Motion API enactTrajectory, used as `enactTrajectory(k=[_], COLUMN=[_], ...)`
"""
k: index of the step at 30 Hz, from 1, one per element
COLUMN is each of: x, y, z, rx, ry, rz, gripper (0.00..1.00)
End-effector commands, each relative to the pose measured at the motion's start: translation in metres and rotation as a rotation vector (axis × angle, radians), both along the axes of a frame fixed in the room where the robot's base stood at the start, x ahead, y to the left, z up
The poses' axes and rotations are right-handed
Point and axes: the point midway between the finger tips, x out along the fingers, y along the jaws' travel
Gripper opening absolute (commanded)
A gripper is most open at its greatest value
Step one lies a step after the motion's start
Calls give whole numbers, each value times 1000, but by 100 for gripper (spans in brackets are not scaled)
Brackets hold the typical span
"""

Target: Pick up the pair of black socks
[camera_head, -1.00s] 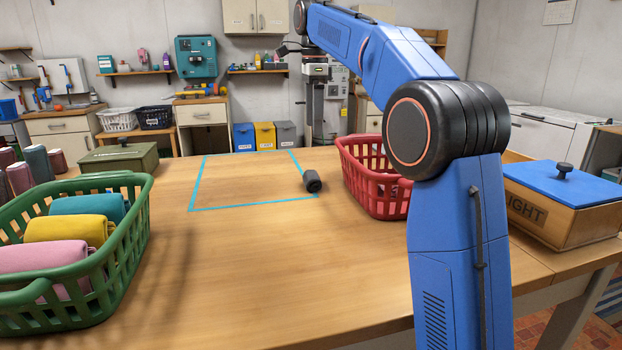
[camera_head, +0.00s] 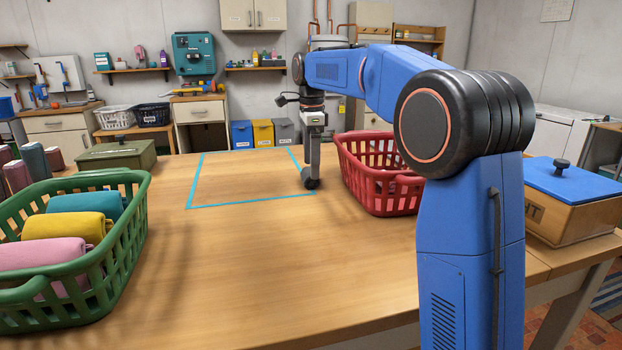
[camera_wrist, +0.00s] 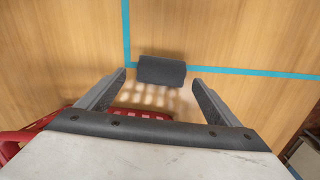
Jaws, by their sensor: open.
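The pair of black socks (camera_wrist: 161,71) is a small dark roll lying on the table, over the corner of the blue tape outline in the wrist view. In the head view the socks (camera_head: 311,184) show at the foot of my gripper, partly hidden by it. My gripper (camera_wrist: 159,78) is open, its two fingers spread to the left and right of the roll. The fingertips (camera_head: 309,174) are close to the socks; I cannot tell whether they touch.
A red basket (camera_head: 377,199) stands close to the right of my gripper, and its rim (camera_wrist: 28,130) shows in the wrist view. A green basket (camera_head: 123,239) with rolled cloths is at the left. A wooden box with a blue lid (camera_head: 567,184) is at the right.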

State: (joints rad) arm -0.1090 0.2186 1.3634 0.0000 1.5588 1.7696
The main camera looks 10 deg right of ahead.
Motion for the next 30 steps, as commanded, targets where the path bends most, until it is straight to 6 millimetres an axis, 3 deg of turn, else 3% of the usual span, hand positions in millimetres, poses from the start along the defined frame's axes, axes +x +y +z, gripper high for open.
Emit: enactTrajectory(k=[6, 16, 22, 30], x=[1, 1, 2, 2], y=[0, 0, 0, 0], z=[-28, -34, -34, -33], rx=[0, 0, 0, 0], ry=[2, 1, 1, 0], rz=[0, 0, 0, 0], gripper=[86, 86, 42, 41])
